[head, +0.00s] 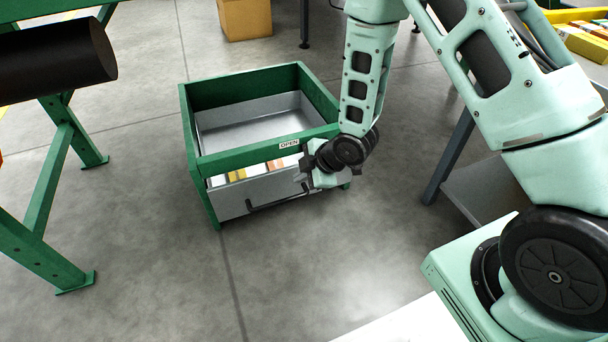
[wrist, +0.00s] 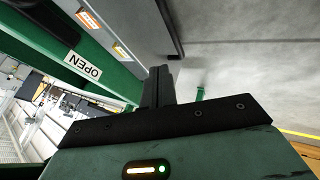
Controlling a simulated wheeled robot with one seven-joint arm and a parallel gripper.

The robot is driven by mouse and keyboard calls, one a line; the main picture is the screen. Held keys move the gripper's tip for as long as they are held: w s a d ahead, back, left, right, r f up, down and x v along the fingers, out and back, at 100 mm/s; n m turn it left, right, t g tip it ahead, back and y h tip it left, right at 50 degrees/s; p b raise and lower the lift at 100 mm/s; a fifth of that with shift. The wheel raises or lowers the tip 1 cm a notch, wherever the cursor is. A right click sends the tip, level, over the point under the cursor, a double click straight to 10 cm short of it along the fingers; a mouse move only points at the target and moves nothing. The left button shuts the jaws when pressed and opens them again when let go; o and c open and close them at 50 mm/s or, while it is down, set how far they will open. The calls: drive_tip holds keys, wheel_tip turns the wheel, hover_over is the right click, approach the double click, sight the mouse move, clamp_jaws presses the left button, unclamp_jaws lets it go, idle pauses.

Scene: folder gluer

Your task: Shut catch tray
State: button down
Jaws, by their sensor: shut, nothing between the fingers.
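The catch tray (head: 262,190) is a grey drawer with a dark bar handle (head: 281,196), low in the front of a green open-topped frame (head: 240,158). A gap above its front shows orange and yellow pieces inside. My gripper (head: 302,180) is shut and empty at the right part of the tray front, near the handle's right end. In the wrist view the closed fingers (wrist: 158,86) point toward the grey tray front. I cannot tell whether they touch it.
A green stand with a dark roller (head: 60,52) is at the left. A cardboard box (head: 245,18) stands on the floor behind the frame. A table with a dark leg (head: 448,158) is at the right. The floor in front of the tray is clear.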

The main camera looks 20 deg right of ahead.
sight(278, 178)
drive_tip(key=w+f+b, duration=0.1)
drive_tip(key=w+a+f+b, duration=0.1)
drive_tip(key=w+f, duration=0.1)
drive_tip(key=w+a+f+b, duration=0.1)
drive_tip(key=w+b, duration=0.1)
drive_tip(key=shift+f, duration=0.35)
drive_tip(key=shift+w+r, duration=0.15)
drive_tip(key=shift+w, duration=0.6)
